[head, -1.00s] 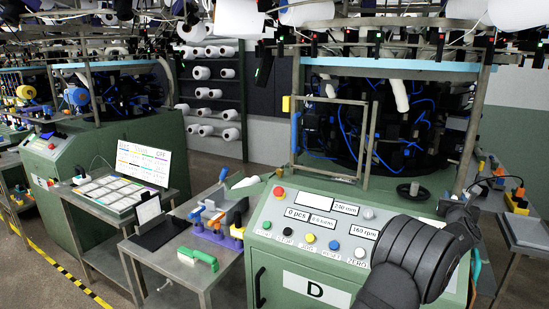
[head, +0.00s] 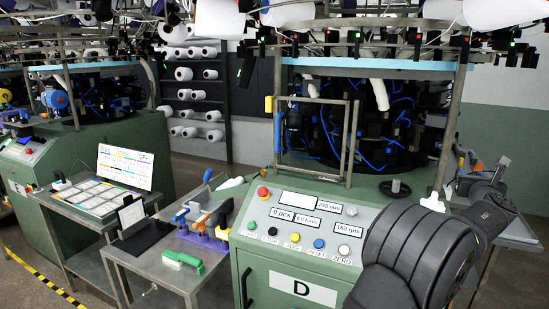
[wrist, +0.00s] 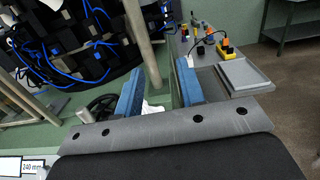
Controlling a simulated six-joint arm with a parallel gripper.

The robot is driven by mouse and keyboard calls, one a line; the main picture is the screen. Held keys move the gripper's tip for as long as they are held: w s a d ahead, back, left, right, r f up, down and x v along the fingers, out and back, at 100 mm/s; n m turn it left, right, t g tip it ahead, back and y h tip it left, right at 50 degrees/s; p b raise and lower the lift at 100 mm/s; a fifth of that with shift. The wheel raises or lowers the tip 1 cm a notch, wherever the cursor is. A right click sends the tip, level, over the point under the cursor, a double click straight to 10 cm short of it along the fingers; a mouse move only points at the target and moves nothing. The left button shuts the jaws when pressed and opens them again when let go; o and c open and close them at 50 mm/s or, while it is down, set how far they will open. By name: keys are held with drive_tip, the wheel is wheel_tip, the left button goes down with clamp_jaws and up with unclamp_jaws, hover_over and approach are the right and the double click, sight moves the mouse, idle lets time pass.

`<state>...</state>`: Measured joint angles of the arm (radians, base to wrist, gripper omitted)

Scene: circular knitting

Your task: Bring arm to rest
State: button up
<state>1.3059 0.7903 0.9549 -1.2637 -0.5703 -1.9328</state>
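My arm crosses the lower right of the head view, in front of machine D (head: 302,288), with its large dark joint over the panel's right end. My gripper (wrist: 160,88) shows in the wrist view as two blue fingers held well apart. It is open, and no object is clearly held. A white thing (wrist: 152,107) shows between and beyond the fingers; I cannot tell that they touch it. In the head view the fingers are too small and dark to make out clearly.
A black handwheel (wrist: 100,108) lies left of the fingers in the wrist view. A side table with a grey tray (wrist: 246,74) and coloured tools stands at right. The panel has buttons and a red knob (head: 263,193). A tool cart (head: 165,250) stands left of it.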

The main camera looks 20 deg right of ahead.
drive_tip(key=w+a+f+n+t+y, duration=0.2)
drive_tip(key=w+a+n+y, duration=0.1)
drive_tip(key=w+a, duration=0.5)
drive_tip(key=w+a+f+n+t+y, duration=0.2)
drive_tip(key=w+a+f+n+t, duration=0.1)
drive_tip(key=w+a, duration=0.5)
drive_tip(key=w+a+f+n+t+y, duration=0.3)
drive_tip(key=w+a, duration=0.6)
drive_tip(key=w, duration=0.4)
drive_tip(key=shift+a+f+n+y, duration=0.1)
drive_tip(key=shift+f+n+y, duration=0.15)
drive_tip(key=shift+n, duration=0.25)
drive_tip(key=shift+r, duration=0.1)
drive_tip(key=s+d+r+m+g+h, duration=0.2)
drive_tip(key=s+d+r, duration=0.1)
drive_tip(key=s+d, duration=0.4)
drive_tip(key=s+d+r+m+g+h, duration=0.1)
drive_tip(key=s+d+r+m+h, duration=0.1)
drive_tip(key=s+d, duration=0.5)
drive_tip(key=shift+d+r+m+g+h, duration=0.4)
drive_tip(key=shift+d+m+h, duration=0.3)
drive_tip(key=shift+m+h, duration=0.1)
drive_tip(key=shift+w, duration=0.1)
